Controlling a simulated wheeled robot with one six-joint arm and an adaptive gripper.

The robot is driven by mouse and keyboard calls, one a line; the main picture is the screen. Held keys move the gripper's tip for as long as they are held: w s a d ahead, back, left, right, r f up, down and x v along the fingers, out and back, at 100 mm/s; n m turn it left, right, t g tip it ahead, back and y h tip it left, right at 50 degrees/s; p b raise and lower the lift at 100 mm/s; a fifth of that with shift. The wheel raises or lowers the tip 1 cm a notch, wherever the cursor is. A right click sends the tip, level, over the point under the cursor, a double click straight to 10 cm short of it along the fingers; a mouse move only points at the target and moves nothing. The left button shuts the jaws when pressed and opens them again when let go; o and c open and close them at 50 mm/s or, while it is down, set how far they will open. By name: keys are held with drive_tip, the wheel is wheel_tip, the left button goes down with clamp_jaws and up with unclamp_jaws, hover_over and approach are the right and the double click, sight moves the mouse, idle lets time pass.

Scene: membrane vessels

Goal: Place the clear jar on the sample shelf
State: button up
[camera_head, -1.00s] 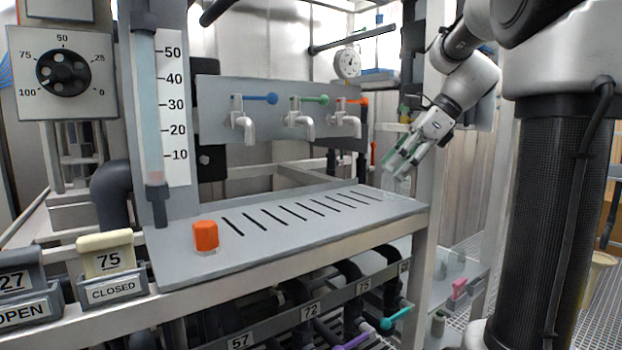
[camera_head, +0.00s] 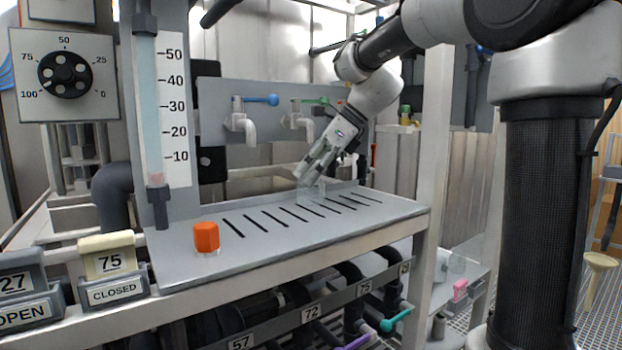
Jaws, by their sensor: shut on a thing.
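My gripper (camera_head: 312,172) is over the back middle of the slotted grey bench top (camera_head: 170,262), below the taps, with its fingers pointing down and left. It is shut on a see-through thing at the fingertips, which looks like the clear jar (camera_head: 311,195). The jar is faint against the grey, and I cannot tell whether its base touches the bench top. A small jar with an orange cap (camera_head: 206,237) stands at the left front of the bench top. A lower shelf (camera_head: 478,247) at the right holds several small vessels, one with a pink top (camera_head: 460,289).
A panel with tap handles, one blue (camera_head: 260,99), rises behind the bench. A tall gauge tube (camera_head: 152,110) stands at the left. A white post (camera_head: 432,150) stands right of the bench. Slots around the bench's middle are clear.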

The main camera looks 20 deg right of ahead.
drive_tip(key=shift+f, duration=0.95)
drive_tip(key=o, duration=1.1)
drive_tip(key=shift+f, duration=0.1)
drive_tip(key=v, duration=1.2)
drive_tip(key=s+d+f+n+h, duration=0.3)
drive_tip(key=s+d+f+n, duration=0.1)
drive_tip(key=s+f+n, duration=0.6)
drive_tip(key=s+d+f+n+t+h, duration=0.1)
drive_tip(key=s+d+f+n+h, duration=0.2)
drive_tip(key=s+f+n, duration=0.7)
drive_tip(key=s+d+n, duration=0.1)
drive_tip(key=s+n, duration=0.2)
drive_tip(key=shift+d+h, duration=0.2)
drive_tip(key=shift+h, duration=0.2)
